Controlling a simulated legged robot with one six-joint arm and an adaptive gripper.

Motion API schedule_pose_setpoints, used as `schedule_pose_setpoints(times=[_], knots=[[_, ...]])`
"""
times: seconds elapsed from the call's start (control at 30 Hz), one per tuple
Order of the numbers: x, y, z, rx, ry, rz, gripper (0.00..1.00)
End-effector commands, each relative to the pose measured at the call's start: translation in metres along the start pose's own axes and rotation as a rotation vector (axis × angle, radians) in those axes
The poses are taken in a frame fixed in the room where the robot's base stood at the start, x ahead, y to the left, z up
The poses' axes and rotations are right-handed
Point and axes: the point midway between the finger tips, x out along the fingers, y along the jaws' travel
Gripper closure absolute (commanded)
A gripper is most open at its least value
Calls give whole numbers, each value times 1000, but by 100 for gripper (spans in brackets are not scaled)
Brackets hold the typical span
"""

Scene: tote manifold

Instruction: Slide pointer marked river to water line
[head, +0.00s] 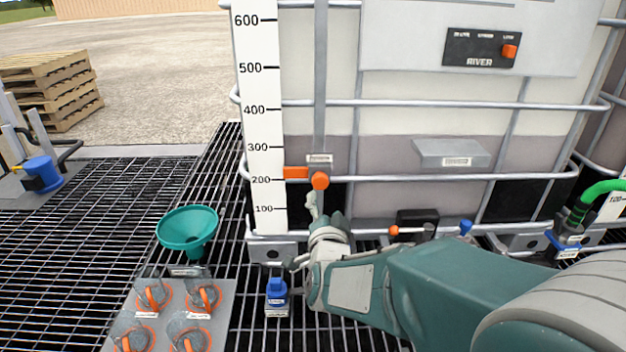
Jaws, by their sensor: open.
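The orange pointer (295,172) sits on a grey vertical rail beside the white number scale (262,105), a little above the 200 mark. Its slider block and round orange knob (320,180) are on the rail. The tote (400,120) behind it has a panel marked RIVER (480,48). The water line shows as the top edge of the darker band (390,150) in the tote, above the pointer, between 300 and 400. My gripper (315,201) is open just below the knob; its fingers are small and partly hidden by my wrist. I cannot tell whether they touch the knob.
Metal cage bars (420,104) cross the tote front. A grey box (452,153) sticks out to the right. A teal funnel (187,228), a plate with orange-handled valves (170,312) and a blue fitting (277,293) stand lower left.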

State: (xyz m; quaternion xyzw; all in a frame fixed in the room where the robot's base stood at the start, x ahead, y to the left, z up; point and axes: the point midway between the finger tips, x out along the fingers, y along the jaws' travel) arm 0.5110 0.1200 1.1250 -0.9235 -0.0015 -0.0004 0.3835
Motion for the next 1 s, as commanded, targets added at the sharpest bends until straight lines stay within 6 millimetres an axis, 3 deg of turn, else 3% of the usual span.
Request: schedule_pose_setpoints(times=[0.5,0.7,0.93,0.97,1.0], knots=[[88,-3,5,-6,-2,2,13],[100,-2,4,-5,-2,1,13],[101,-3,4,-5,-2,1,13],[101,-3,4,-6,-3,1,22],[101,-3,5,-6,-3,1,40]])
